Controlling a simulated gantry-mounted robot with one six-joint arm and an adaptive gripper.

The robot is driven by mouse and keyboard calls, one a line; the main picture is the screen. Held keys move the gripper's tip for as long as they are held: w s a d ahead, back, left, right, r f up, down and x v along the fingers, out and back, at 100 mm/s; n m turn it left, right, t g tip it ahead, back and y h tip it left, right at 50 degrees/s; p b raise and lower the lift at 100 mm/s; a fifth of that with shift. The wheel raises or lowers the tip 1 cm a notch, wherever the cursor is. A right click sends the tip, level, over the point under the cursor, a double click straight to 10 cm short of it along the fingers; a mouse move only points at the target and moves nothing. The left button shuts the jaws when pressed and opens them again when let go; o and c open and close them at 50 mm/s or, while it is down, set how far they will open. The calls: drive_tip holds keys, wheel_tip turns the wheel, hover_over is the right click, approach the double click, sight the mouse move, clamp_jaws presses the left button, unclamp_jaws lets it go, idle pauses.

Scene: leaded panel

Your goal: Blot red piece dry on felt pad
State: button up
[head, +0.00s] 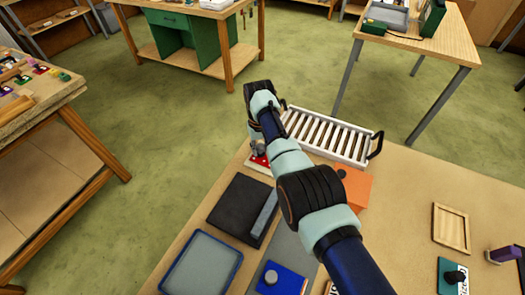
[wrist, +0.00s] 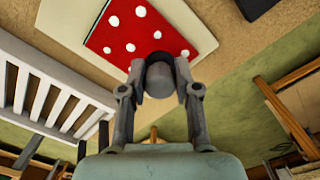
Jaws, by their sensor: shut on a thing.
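The red piece (wrist: 150,30) is a flat red plate with white dots, seen in the wrist view just beyond my fingertips. A grey round knob (wrist: 160,76) stands at its near edge. My gripper (wrist: 160,88) is shut on this knob, one finger on each side. A pale cream pad (wrist: 66,18), apparently the felt pad, lies under the red piece and sticks out to its left. Whether the piece touches the pad or hovers just above it, I cannot tell. In the head view my arm partly hides the red piece (head: 261,160) and my gripper (head: 258,150).
A white slatted rack (head: 335,138) stands close beside the pad at the table's far edge. A dark square slab (head: 237,206), a blue-rimmed tray (head: 200,266) and a blue piece (head: 288,284) lie nearer. An orange block (head: 356,186) sits right of my arm.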

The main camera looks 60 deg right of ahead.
drive_tip(key=shift+s+r+p, duration=0.15)
drive_tip(key=shift+r+p, duration=0.05)
drive_tip(key=shift+p, duration=0.5)
drive_tip(key=shift+s+p, duration=0.35)
drive_tip(key=shift+p, duration=0.4)
drive_tip(key=shift+s+p, duration=0.5)
drive_tip(key=shift+p, duration=0.75)
drive_tip(key=s+p, duration=0.1)
drive_tip(key=p, duration=0.2)
drive_tip(key=shift+s, duration=0.35)
drive_tip(key=shift+s+f, duration=0.15)
wheel_tip(320, 180, up, 6)
drive_tip(key=p, duration=0.6)
